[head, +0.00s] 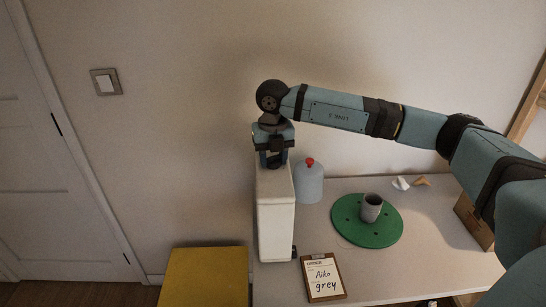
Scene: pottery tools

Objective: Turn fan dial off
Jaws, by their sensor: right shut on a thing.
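A tall white box-shaped unit (276,215), which looks like the fan, stands at the left end of the table. My right arm reaches across from the right, and its gripper (274,163) points down at the top of this unit. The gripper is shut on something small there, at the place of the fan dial. The dial itself is hidden by the fingers, so its setting cannot be read. My left gripper is not in view.
A blue-grey bottle with a red cap (309,183) stands close to the right of the unit. A green disc (350,232) bears a grey cup (371,208). A yellow surface (205,277) is at lower left.

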